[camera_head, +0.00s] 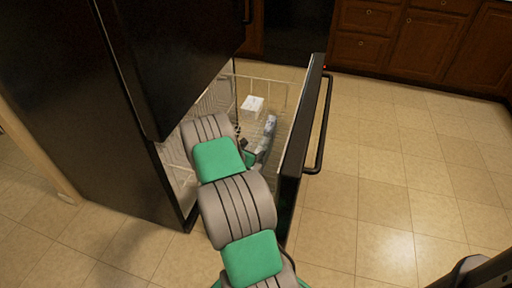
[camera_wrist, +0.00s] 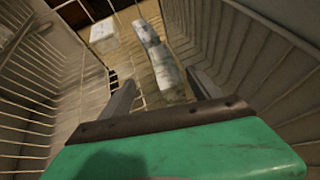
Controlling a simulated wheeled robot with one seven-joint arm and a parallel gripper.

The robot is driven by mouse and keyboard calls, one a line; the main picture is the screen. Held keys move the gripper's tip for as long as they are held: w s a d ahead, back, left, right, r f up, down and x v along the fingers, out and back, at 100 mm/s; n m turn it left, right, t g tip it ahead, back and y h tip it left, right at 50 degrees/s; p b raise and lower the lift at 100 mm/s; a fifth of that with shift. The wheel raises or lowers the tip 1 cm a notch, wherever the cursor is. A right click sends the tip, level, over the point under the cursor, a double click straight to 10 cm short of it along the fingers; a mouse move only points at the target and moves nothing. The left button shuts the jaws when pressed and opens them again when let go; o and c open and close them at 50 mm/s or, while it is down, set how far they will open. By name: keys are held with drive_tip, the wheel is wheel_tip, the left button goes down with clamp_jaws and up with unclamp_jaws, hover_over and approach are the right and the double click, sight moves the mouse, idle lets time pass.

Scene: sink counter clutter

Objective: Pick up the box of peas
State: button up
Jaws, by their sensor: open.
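My gripper (camera_wrist: 162,92) is open and empty, its two fingers apart and pointing down into a wire basket of the pulled-out freezer drawer. A small white box (camera_head: 252,105) sits at the far end of the basket; it is at the upper left in the wrist view (camera_wrist: 103,35). A longer pale package (camera_head: 269,127) lies to its right and nearer; in the wrist view it shows as pale pieces (camera_wrist: 150,42) beyond the fingertips. No label can be read, so I cannot tell which is the box of peas. My arm hides part of the basket.
The wire basket (camera_wrist: 245,45) has walls close on both sides of my gripper. The drawer front (camera_head: 303,125) with its black handle (camera_head: 325,125) stands to the right. The black fridge (camera_head: 70,100) is at left. Tiled floor at right is clear.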

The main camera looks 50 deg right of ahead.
sight(263, 146)
drive_tip(key=b+x, duration=0.1)
drive_tip(key=x, duration=0.2)
drive_tip(key=b+x, duration=0.1)
drive_tip(key=x, duration=0.1)
drive_tip(key=s+x, duration=0.1)
drive_tip(key=x, duration=0.2)
drive_tip(key=shift+w+d+f+b, duration=0.1)
drive_tip(key=shift+d+f+b, duration=0.2)
drive_tip(key=shift+b, duration=0.1)
drive_tip(key=shift+c, duration=0.5)
drive_tip(key=shift+a, duration=0.1)
clamp_jaws()
drive_tip(key=shift+w+r, duration=0.1)
